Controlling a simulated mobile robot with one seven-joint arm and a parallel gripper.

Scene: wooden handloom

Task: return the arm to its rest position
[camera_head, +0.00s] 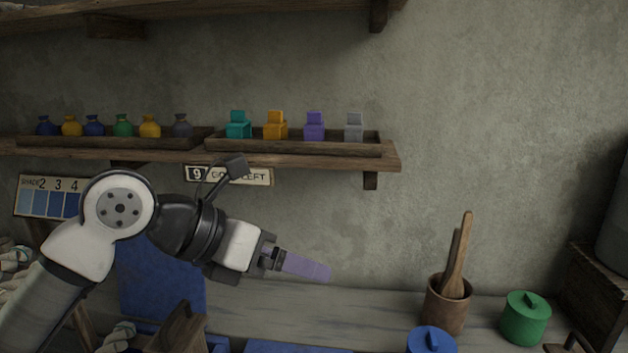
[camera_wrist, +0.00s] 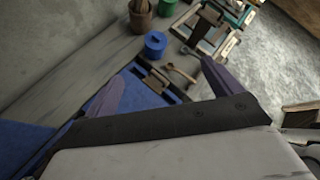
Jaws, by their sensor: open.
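My arm reaches in from the lower left of the head view, with its elbow bent. My gripper (camera_head: 318,271) points right and slightly down, in front of the wall and above the grey worktop (camera_head: 300,302). In the head view its purple fingers overlap and look like one. In the wrist view my gripper (camera_wrist: 162,69) shows two purple fingers spread well apart. Nothing is held between them.
A shelf (camera_head: 395,158) with bottles and coloured blocks runs above the arm. A wooden pot (camera_head: 447,308) with a wooden tool, a green lidded pot (camera_head: 525,320) and a blue lidded pot (camera_head: 431,343) stand right. The wall space right of the gripper is clear.

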